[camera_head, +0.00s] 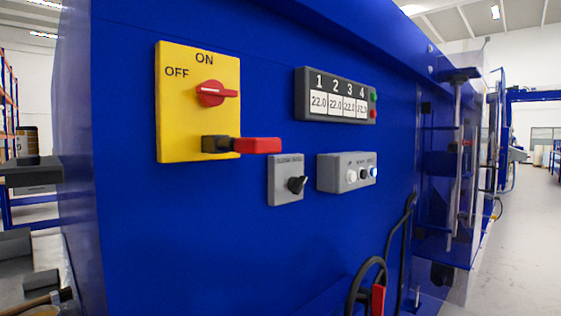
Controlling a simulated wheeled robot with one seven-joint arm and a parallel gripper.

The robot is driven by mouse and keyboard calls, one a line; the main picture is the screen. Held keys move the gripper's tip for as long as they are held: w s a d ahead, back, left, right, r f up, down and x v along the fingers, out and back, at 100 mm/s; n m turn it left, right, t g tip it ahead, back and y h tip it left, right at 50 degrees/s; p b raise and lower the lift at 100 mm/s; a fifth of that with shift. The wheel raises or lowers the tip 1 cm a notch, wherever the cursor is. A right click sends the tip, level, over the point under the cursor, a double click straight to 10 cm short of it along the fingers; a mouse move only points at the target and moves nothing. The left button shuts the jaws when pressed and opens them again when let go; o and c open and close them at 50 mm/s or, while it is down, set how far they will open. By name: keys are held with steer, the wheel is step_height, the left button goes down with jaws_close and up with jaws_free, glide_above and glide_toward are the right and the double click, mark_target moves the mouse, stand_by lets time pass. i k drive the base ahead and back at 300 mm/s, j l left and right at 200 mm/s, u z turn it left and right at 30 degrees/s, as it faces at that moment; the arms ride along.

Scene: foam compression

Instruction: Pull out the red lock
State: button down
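The red lock (258,146) is a small red block sticking out to the right from a black holder (217,145). The holder is on the lower right of a yellow switch plate (176,115) on the blue machine. The lock's right end reaches past the plate's edge, in front of the blue panel. Above it, a red rotary switch (211,94) has its handle pointing right, below the word ON; OFF is printed to the upper left. I cannot make out my gripper in this view.
The blue machine wall (200,230) fills the middle. A display box (335,95), a grey box with a black knob (286,181) and a button box (346,172) sit right of the lock. Black cables (355,290) hang below. Open floor (518,250) lies to the right.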

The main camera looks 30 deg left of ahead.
mark_target(247, 145)
steer(key=l+u, duration=0.2)
steer(key=u, duration=0.3)
steer(key=k+l+u, duration=0.1)
steer(key=u, duration=0.35)
steer(key=k+l+u, duration=0.1)
steer(key=l+u, duration=0.2)
steer(key=u, duration=0.2)
steer(key=j+u, duration=0.15)
steer(key=u, duration=1.25)
steer(key=k, duration=0.4)
steer(key=k+u, duration=0.1)
steer(key=u, duration=1.6)
steer(key=k+l, duration=0.15)
steer(key=k, duration=0.4)
steer(key=k+l, duration=0.15)
steer(key=k, duration=0.4)
steer(key=l+u, duration=0.05)
